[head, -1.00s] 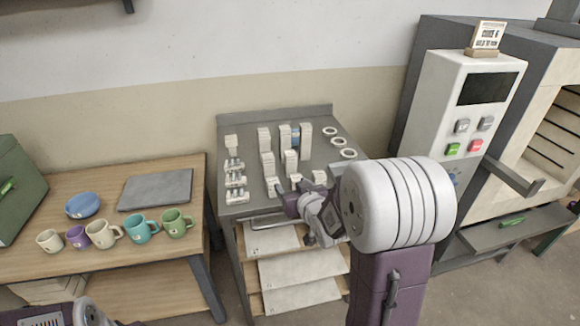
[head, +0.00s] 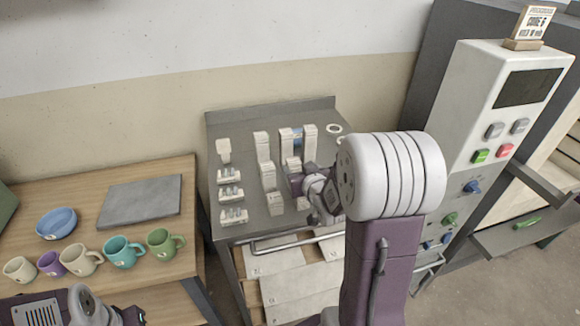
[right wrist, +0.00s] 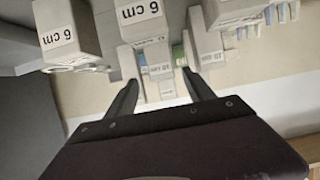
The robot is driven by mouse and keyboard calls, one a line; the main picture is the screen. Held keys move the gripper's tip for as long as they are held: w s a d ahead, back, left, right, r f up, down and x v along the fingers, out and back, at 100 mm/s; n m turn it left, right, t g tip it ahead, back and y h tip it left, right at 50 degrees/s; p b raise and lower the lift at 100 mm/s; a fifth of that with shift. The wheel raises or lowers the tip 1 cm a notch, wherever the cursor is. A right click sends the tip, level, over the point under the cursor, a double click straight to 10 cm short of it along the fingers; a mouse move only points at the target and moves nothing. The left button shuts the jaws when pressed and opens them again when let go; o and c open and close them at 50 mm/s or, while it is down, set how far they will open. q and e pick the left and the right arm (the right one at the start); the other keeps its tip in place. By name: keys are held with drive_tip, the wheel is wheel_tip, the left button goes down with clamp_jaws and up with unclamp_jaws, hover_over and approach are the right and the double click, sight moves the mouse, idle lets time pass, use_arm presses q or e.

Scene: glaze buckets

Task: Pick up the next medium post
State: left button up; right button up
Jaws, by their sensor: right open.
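Pale posts stand in columns on the grey-topped stand, with taller ones (head: 262,147) at the back, middle-height ones (head: 268,175) before them and short ones (head: 276,204) in front. My right gripper (head: 292,182) is low among the right-hand posts, and its wrist partly hides them. In the right wrist view its fingers (right wrist: 160,80) are spread and empty. Other posts marked 6 cm (right wrist: 67,33) show nearby. Only part of my left arm shows; its gripper is out of view.
Small white pronged pieces (head: 231,194) line the stand's left side. A white ring (head: 334,129) lies at the back right. A wooden table (head: 150,230) at left holds several mugs, a blue bowl (head: 56,223) and a grey slab (head: 143,199). A control panel (head: 480,140) stands right.

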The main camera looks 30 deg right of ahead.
sight(291, 161)
drive_tip(key=x, duration=0.8)
drive_tip(key=shift+w+a+p, duration=0.1)
drive_tip(key=shift+w+p, duration=0.15)
drive_tip(key=shift+p, duration=0.15)
drive_tip(key=shift+s+r, duration=0.1)
drive_tip(key=shift+s, duration=0.05)
drive_tip(key=c, duration=0.7)
clamp_jaws()
